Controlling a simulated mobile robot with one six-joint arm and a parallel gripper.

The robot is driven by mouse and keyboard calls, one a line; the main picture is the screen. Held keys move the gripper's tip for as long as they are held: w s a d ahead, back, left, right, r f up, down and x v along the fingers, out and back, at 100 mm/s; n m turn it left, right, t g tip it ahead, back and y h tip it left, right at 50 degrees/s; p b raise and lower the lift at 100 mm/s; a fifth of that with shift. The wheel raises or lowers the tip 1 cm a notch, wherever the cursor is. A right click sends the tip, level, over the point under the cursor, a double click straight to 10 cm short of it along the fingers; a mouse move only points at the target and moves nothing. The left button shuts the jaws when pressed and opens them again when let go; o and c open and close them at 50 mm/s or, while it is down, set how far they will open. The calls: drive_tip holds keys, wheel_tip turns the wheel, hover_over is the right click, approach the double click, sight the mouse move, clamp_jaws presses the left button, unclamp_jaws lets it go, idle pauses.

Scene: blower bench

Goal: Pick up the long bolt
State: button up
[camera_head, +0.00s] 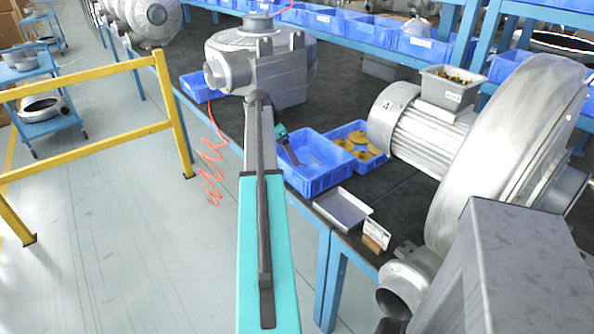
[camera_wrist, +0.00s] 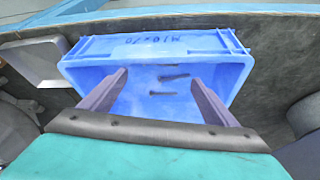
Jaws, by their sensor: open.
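A blue bin (camera_head: 313,187) stands on the bench in the head view, and it fills the middle of the wrist view (camera_wrist: 80,70). Dark, thin bolts lie on its floor in the wrist view. The farther bolt (camera_wrist: 174,77) looks a little longer than the nearer bolt (camera_wrist: 162,94). Both lie roughly crosswise, apart from each other. My gripper (camera_wrist: 159,78) is open and empty, its two fingers pointing into the bin on either side of the bolts.
A second blue bin (camera_head: 372,158) with yellow round parts sits beside it. A grey tray (camera_head: 342,209) and a small card holder (camera_head: 375,237) lie nearer the bench edge. Large blowers stand behind (camera_head: 262,65) and to the right (camera_head: 505,145). A yellow rail (camera_head: 95,147) stands left.

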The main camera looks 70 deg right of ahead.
drive_tip(key=shift+x, duration=1.05)
drive_tip(key=shift+f, duration=0.15)
drive_tip(key=shift+p+x, duration=0.55)
drive_tip(key=shift+x, duration=2.15)
drive_tip(key=c, duration=1.1)
